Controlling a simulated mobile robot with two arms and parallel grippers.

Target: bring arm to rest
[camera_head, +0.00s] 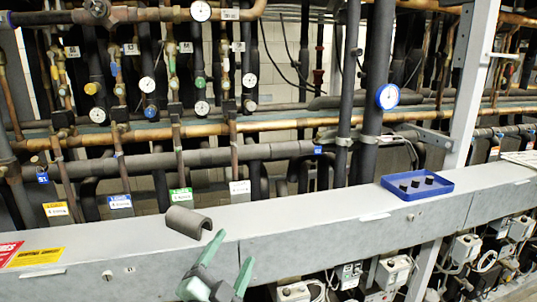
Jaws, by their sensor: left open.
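My left gripper (228,255) is in the lower middle of the head view, in front of the long grey ledge (310,218). Its two green fingers point up and stand apart, with nothing between them. A dark grey half-round shell (188,221), like a piece of pipe insulation, lies on the ledge just behind and left of the fingertips. It appears apart from the gripper. My right gripper does not show.
A blue tray (441,191) with several small black pieces stands on the ledge at the right. Red and yellow labels (37,257) lie at the left. Pipes, valves and gauges (387,96) fill the space behind. The ledge between shell and tray is clear.

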